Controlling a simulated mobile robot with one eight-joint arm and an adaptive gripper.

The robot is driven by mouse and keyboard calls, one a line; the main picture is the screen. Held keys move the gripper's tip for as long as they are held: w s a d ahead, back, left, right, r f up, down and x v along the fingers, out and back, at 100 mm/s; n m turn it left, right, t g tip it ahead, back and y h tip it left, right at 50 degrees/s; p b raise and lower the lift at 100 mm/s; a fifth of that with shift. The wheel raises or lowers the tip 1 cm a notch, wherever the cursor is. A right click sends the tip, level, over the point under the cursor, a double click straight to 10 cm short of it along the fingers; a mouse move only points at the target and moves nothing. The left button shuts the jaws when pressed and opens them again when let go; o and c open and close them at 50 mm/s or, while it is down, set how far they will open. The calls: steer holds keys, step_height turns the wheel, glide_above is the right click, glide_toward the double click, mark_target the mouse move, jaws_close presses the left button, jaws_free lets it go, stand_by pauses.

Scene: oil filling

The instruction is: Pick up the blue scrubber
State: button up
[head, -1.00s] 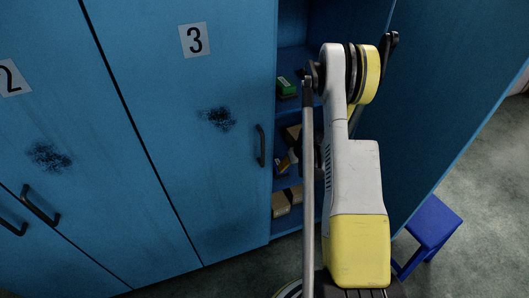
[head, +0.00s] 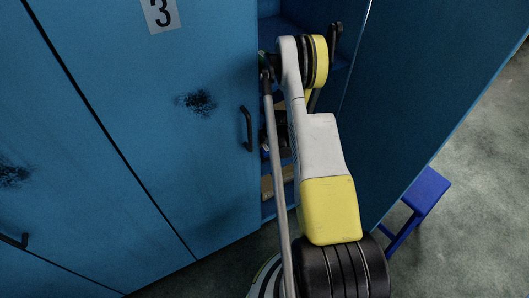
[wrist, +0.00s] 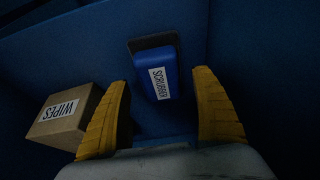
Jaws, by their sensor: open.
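The blue scrubber (wrist: 168,82) shows in the wrist view, near the top middle, with a dark pad behind it and a white label reading SCRUBBER. It rests on a blue shelf (wrist: 245,50) inside the locker. My gripper (wrist: 160,108) is open, with one yellow finger on each side of the picture. The scrubber lies between and a little beyond the fingers, with visible space to each. I cannot tell the exact depth between them. In the head view my arm hides the gripper and the scrubber cannot be made out.
A cardboard box labelled WIPES (wrist: 62,115) lies just left of the left finger. The head view shows the closed door marked 3 (head: 120,100) left of the opening and the open blue door (head: 430,75) at the right. A blue stool (head: 428,190) stands on the floor at right.

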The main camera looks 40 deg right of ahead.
steer(key=shift+x, duration=1.25)
steer(key=shift+r, duration=0.1)
steer(key=c, duration=1.3)
steer(key=shift+o, duration=0.2)
steer(key=shift+r, duration=0.15)
